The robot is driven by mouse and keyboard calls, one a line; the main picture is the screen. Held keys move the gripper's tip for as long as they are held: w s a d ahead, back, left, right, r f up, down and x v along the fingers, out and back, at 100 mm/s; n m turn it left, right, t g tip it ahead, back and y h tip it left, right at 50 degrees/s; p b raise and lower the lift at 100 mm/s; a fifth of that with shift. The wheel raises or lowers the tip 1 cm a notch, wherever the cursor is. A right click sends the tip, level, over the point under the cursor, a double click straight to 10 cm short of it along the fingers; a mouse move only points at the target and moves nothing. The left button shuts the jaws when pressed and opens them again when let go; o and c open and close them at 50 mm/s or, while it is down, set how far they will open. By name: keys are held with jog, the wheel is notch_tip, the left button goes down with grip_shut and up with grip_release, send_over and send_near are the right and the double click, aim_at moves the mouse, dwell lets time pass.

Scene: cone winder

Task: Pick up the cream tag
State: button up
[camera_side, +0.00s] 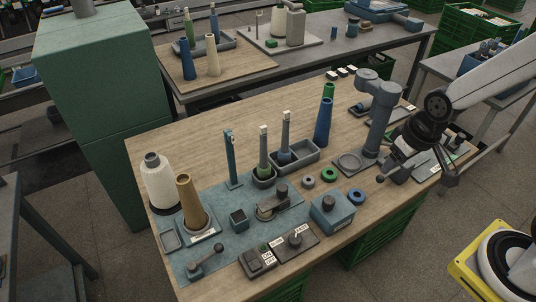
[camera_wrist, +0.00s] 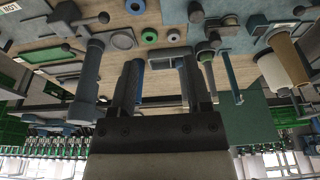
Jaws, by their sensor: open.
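I cannot tell for certain which piece is the cream tag. Small pale pieces (camera_side: 342,73) lie in a row at the back of the wooden bench in the side view. Pale caps also top the green spindle (camera_side: 263,130) and the blue spindle (camera_side: 286,114). My gripper (camera_side: 398,165) hangs at the right of the bench, beside the grey column, apart from these pieces. In the wrist view my gripper (camera_wrist: 161,62) has its two dark fingers spread, with nothing held between them. Its fingertips are hard to make out in the side view.
The grey column stand (camera_side: 378,120) rises close to my gripper. A blue-green mat (camera_side: 215,262) at front left carries several fixtures. Bare wood shows along the bench's back left.

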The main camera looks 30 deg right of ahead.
jog(key=shift+w, duration=0.1)
jog(key=n+y, duration=0.3)
jog(key=n, duration=1.4)
send_near(264, 127)
jog(key=w+f, duration=0.1)
jog(key=shift+g, duration=0.4)
jog(key=shift+x, duration=4)
jog(key=shift+a, duration=0.15)
grip_shut()
